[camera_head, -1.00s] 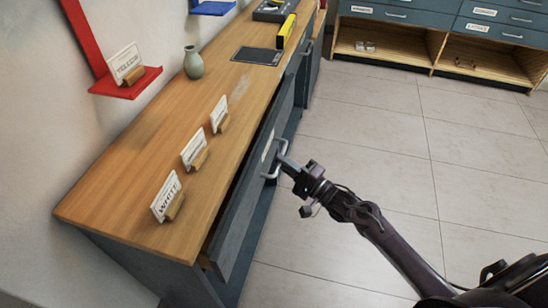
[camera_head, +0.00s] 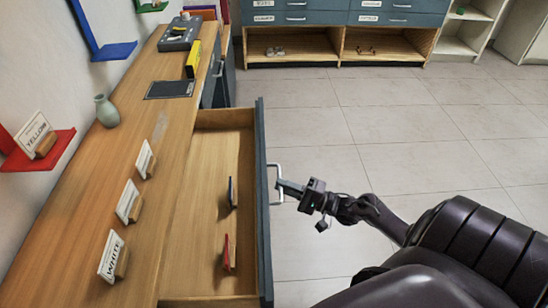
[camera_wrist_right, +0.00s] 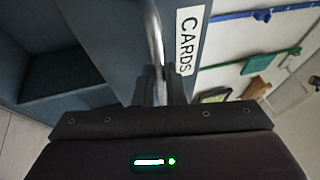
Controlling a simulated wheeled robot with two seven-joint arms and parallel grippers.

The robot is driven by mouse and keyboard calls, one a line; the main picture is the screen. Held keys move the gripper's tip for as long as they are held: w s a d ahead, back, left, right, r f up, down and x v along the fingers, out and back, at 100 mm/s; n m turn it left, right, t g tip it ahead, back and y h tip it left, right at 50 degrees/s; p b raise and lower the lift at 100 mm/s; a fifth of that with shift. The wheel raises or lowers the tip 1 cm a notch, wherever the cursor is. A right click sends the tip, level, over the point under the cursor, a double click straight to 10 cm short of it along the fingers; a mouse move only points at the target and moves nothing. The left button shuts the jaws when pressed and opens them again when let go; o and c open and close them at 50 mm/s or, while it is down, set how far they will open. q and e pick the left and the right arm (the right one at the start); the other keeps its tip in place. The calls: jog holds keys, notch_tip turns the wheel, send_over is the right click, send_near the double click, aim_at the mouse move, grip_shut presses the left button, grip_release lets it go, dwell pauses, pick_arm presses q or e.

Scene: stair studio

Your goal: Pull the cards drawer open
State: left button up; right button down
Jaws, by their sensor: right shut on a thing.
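The cards drawer (camera_head: 263,225) stands pulled well out from the wooden-topped counter (camera_head: 85,215). Its wooden inside shows, with a blue card (camera_head: 232,192) and a red card (camera_head: 228,253) standing in it. My right gripper (camera_head: 281,190) is shut on the drawer's metal handle (camera_head: 275,172). In the right wrist view the fingers (camera_wrist_right: 158,88) close around the handle (camera_wrist_right: 154,40), beside the white CARDS label (camera_wrist_right: 187,40). My left gripper is not in view.
Card signs in wooden holders, one reading WHITE (camera_head: 111,256), line the counter. A grey-green vase (camera_head: 107,111), a black pad (camera_head: 170,89) and a yellow block (camera_head: 193,59) stand farther back. The tiled floor (camera_head: 400,130) on the right is clear.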

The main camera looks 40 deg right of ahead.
jog(key=shift+s+d, duration=0.1)
jog(key=shift+d, duration=0.05)
jog(key=c, duration=1.5)
grip_release()
jog(key=shift+s, duration=0.1)
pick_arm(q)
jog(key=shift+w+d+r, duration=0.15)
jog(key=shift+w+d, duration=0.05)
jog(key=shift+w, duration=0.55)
pick_arm(e)
jog(key=v, duration=0.7)
jog(key=shift+s+d+f, duration=0.1)
jog(key=shift+s+d, duration=0.15)
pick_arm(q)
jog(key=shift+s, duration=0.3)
